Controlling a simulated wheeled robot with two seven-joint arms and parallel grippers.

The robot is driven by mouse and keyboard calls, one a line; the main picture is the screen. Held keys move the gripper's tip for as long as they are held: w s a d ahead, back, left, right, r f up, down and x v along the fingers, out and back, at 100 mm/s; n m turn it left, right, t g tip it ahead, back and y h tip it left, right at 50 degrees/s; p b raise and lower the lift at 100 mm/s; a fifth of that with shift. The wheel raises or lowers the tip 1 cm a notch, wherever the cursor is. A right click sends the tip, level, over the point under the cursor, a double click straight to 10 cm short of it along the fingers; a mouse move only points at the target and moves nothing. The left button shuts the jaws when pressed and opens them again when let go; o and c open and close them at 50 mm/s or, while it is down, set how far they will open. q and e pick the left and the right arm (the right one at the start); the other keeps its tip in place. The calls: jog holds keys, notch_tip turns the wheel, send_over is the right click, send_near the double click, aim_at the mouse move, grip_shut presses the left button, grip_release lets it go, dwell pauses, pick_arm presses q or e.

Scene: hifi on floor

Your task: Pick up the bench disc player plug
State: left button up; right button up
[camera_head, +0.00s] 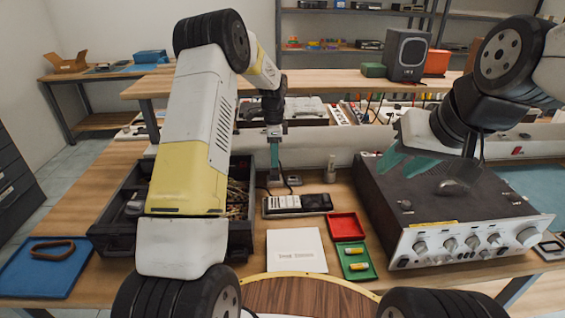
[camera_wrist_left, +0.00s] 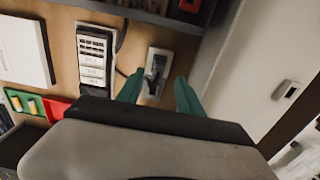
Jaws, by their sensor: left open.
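A dark plug (camera_wrist_left: 154,72) sits at a pale metal socket plate (camera_wrist_left: 160,55) on the bench in the left wrist view. I cannot tell which device its cord serves. The plate shows small in the head view (camera_head: 293,180). My left gripper (camera_head: 274,172) points down behind the black-and-white unit, its teal fingers close to the plate. In the left wrist view this gripper (camera_wrist_left: 158,93) is open, with one finger on each side of the plug's lower end and nothing clearly held. My right gripper (camera_head: 408,164) is open and empty above the silver-fronted amplifier.
The black-and-white unit (camera_head: 297,204) lies just in front of the left gripper. A black crate (camera_head: 115,243) of cables stands left, the amplifier (camera_head: 460,247) right. Red (camera_head: 342,226) and green (camera_head: 357,274) trays and a white booklet (camera_head: 296,250) lie in front. A pale rail runs behind.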

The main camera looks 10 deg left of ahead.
aim_at(275, 173)
pick_arm(q)
notch_tip(275, 173, down, 6)
jog(key=shift+s+r, duration=0.15)
jog(key=shift+r, duration=0.05)
grip_shut()
